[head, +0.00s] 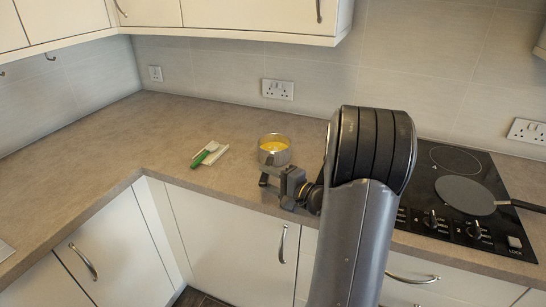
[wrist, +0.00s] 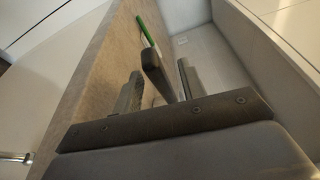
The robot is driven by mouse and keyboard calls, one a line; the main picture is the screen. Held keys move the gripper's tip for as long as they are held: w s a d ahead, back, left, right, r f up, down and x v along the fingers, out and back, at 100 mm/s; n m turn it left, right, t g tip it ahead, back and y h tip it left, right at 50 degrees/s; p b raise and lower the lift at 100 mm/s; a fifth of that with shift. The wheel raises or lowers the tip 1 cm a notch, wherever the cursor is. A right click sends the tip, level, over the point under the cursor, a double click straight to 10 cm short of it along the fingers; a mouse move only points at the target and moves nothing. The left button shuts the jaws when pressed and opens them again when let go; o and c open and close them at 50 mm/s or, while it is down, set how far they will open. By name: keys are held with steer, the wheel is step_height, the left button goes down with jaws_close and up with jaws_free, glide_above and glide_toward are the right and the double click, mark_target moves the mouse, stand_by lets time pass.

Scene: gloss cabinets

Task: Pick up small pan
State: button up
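The small pan (head: 274,156) is a round metal pan with yellow contents, upright on the counter near its front edge. My gripper (head: 275,177) is just in front of and below it in the head view, close to the pan. In the wrist view my gripper (wrist: 159,72) has its two fingers spread apart. A dark, blunt-ended bar (wrist: 154,68), which looks like a handle, shows between the fingers. I cannot tell whether either finger touches it. The pan's round body cannot be made out in the wrist view.
A green-handled utensil (head: 206,154) lies on a small white board left of the pan; the green part (wrist: 145,30) shows in the wrist view. The black hob (head: 440,185) with a frying pan (head: 466,195) is to the right. The counter at left (head: 100,150) is clear.

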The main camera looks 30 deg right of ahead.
steer(key=x, duration=0.3)
steer(key=shift+w+a+p, duration=0.15)
steer(key=shift+p, duration=0.15)
jaws_close()
stand_by(1.1)
